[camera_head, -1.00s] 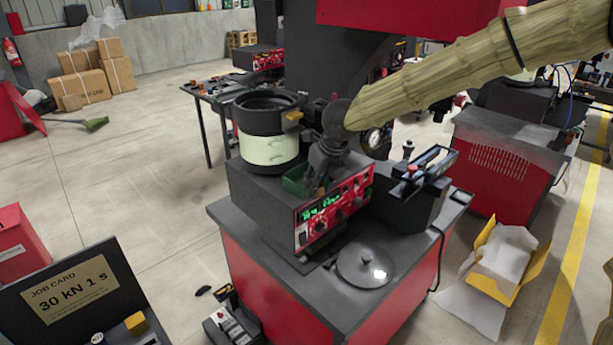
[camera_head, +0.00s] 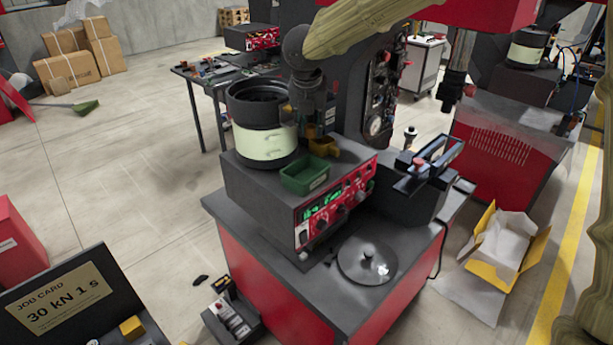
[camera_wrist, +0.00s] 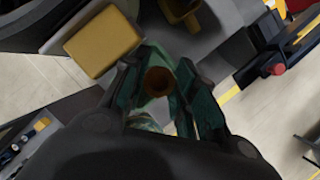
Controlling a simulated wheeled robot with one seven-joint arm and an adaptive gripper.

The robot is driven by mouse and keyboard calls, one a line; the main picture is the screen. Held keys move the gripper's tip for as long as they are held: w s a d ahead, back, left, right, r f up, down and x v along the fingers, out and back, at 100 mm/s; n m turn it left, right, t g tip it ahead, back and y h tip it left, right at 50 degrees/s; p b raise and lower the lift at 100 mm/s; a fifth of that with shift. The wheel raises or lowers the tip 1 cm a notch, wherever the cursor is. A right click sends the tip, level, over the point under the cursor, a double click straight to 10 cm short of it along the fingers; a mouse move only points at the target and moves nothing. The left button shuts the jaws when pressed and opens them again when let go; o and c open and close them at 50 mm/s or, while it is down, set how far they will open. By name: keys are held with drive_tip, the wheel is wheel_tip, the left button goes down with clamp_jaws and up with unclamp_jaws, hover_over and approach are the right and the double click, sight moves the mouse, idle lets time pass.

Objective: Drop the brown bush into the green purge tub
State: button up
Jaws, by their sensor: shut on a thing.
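The brown bush (camera_wrist: 158,81) is a short ring with a dark bore, seen end-on in the wrist view. My gripper (camera_wrist: 155,88) is shut on it, with one finger on either side. In the head view my gripper (camera_head: 314,131) points down beside the feeder bowl, above and behind the green purge tub (camera_head: 304,177). The tub is a small open box on top of the feeder's control box. No bush shows in the part of its inside that I see. In the head view the fingertips and bush are too small and dark to tell apart.
The feeder bowl (camera_head: 264,122), with a black top and pale green drum, stands left of my gripper. A yellow chute (camera_head: 325,148) is just behind the tub. A black fixture (camera_head: 420,170) stands to the right. A round lid (camera_head: 367,258) lies on the bench front.

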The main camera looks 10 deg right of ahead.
sight(311, 137)
drive_tip(key=shift+f+b, duration=1.55)
drive_tip(key=shift+f, duration=0.95)
drive_tip(key=o, duration=1.1)
drive_tip(key=v, duration=1.2)
drive_tip(key=shift+d, duration=0.1)
drive_tip(key=shift+s+f, duration=0.1)
